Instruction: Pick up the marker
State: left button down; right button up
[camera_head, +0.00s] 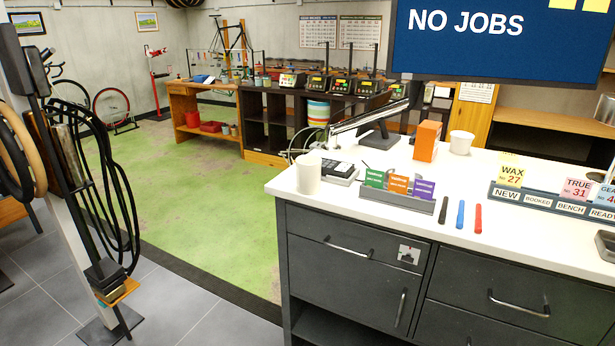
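Three markers lie side by side on the white counter top (390,207): a black one (443,210), a blue one (461,214) and a red one (478,218). They are apart from one another, in front of the counter's right-middle part, near its front edge. Neither of my grippers shows in the head view.
A grey holder with green, orange and purple cards (397,186) stands left of the markers. A white cup (308,173), a card terminal (338,172) and an orange box (426,141) stand farther left and back. A labelled rack (538,201) stands right. A post with black tubes (90,170) stands left.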

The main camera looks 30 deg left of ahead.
aim_at(478, 221)
jog(key=i+j+z, duration=0.35)
jog(key=j, duration=0.25)
jog(key=i+j+z, duration=0.2)
jog(key=j, duration=0.15)
jog(key=j+z, duration=0.15)
jog(key=j, duration=0.15)
